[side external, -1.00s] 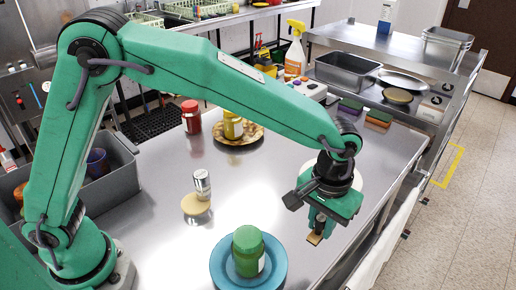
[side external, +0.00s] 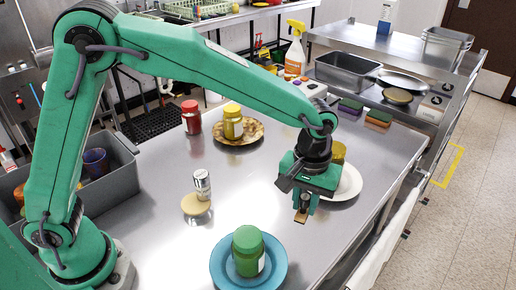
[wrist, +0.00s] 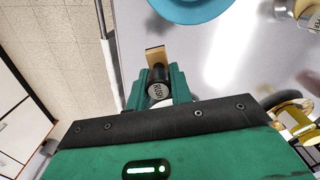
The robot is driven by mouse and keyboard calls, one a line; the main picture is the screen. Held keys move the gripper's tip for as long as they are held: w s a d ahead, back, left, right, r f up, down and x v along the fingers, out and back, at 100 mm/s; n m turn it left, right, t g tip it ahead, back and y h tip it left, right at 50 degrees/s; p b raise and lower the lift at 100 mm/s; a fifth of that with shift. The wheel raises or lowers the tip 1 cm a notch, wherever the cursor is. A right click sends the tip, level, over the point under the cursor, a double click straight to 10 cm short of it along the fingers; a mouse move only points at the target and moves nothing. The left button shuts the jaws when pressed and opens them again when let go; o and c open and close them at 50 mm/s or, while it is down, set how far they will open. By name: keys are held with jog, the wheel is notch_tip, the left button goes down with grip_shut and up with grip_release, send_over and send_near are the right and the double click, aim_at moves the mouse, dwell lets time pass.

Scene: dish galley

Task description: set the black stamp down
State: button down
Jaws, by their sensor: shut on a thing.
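The black stamp (wrist: 158,78) has a round black handle with a white end label reading RUSH and a tan wooden base (wrist: 155,56). My gripper (wrist: 160,88) is shut on its handle, one green jaw on each side. In the side view my gripper (side external: 304,199) points down over the right part of the steel table (side external: 170,262). The stamp's wooden base (side external: 301,216) shows under the jaws, at or just above the table; I cannot tell whether it touches.
A blue plate (side external: 277,283) with a green jar (side external: 248,252) is front left of my gripper. A white plate (side external: 350,183) with a yellow-lidded jar (side external: 338,152) is close behind. A shaker (side external: 202,184) stands by a tan disc (side external: 195,205). Bare table lies between.

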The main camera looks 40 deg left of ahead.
jog(key=a+n, duration=1.4)
jog(key=a, duration=1)
jog(key=shift+s+n, duration=0.15)
jog(key=shift+n, duration=0.15)
jog(key=w+a+f, duration=0.1)
jog(key=a+f, duration=0.1)
jog(key=a, duration=0.1)
jog(key=w+a+f, duration=0.1)
jog(key=a+f, duration=0.1)
jog(key=a, duration=0.2)
jog(key=w+a+f, duration=0.1)
jog(key=a+f, duration=0.2)
jog(key=a, duration=0.1)
jog(key=shift+w, duration=0.35)
jog(key=shift+f, duration=1.95)
jog(key=shift+f, duration=0.1)
